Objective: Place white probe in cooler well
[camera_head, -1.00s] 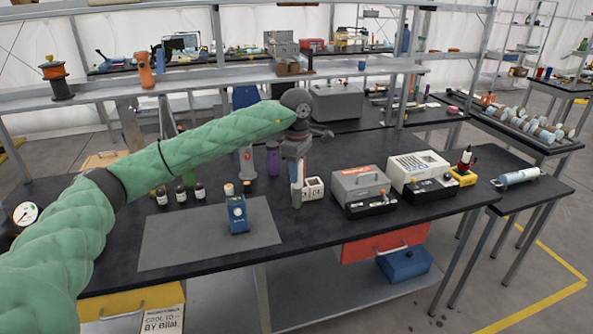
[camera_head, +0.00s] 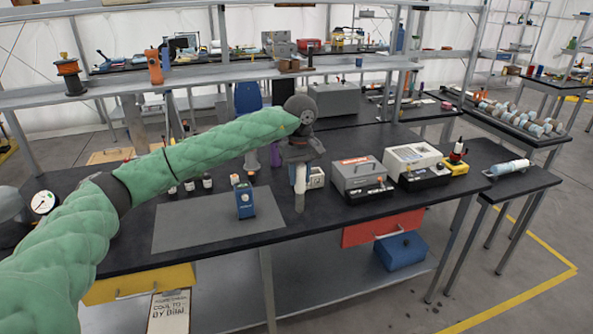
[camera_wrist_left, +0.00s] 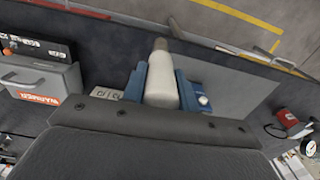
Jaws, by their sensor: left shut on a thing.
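My left gripper (camera_head: 299,166) is shut on the white probe (camera_head: 300,186), which hangs upright below it with a grey lower tip. The left wrist view shows the white probe (camera_wrist_left: 161,82) between the two blue fingers, its grey end pointing away. In the head view it hangs in front of the bench, right of the small blue device (camera_head: 245,203). No well is clearly recognisable; I cannot tell which device is the cooler. A grey box with a handle (camera_head: 356,170) and a white-topped box (camera_head: 412,157) stand to the right. My right gripper is not in view.
A grey mat (camera_head: 190,222) lies on the black bench under the blue device. Small bottles (camera_head: 207,181) stand behind it. A small white box (camera_head: 316,178) is close behind the probe.

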